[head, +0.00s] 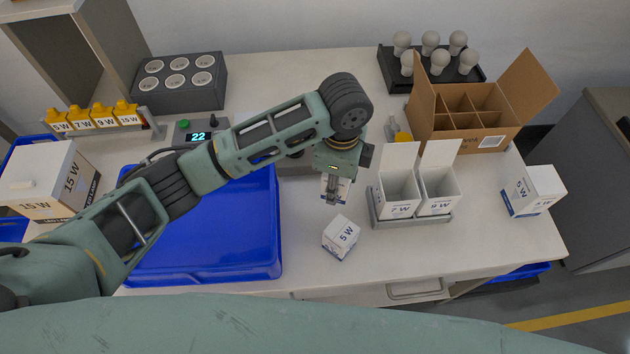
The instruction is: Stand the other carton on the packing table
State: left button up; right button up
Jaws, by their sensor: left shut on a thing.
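My left gripper (333,194) points down over the middle of the packing table (470,240). It is shut on a small white carton (344,187) with blue print, mostly hidden behind the fingers. A closed white carton marked 5 W (341,236) is on the table just below and in front of the gripper. Two open cartons, one marked 7 W (399,198) and one that seems marked 9 W (437,196), stand upright side by side in a grey holder (415,221) to the right. My right gripper is not in view.
A closed white carton (534,190) is near the table's right end. An open brown divided box (460,130) and a black bulb rack (432,75) stand at the back right. A blue tray (255,240) lies left, partly under my arm. The front right table is clear.

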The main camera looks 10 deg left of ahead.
aim_at(333, 207)
pick_arm(q)
jog(key=f, duration=0.3)
jog(key=shift+s+f, duration=0.1)
jog(key=shift+s, duration=0.15)
notch_tip(333, 207, down, 3)
jog(key=shift+w+f+p, duration=0.1)
jog(key=shift+f+p, duration=0.1)
jog(key=shift+p, duration=0.15)
jog(key=shift+f, duration=0.1)
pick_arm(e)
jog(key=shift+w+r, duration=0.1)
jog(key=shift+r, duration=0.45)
pick_arm(q)
jog(key=shift+f, duration=0.2)
jog(key=o, duration=1.2)
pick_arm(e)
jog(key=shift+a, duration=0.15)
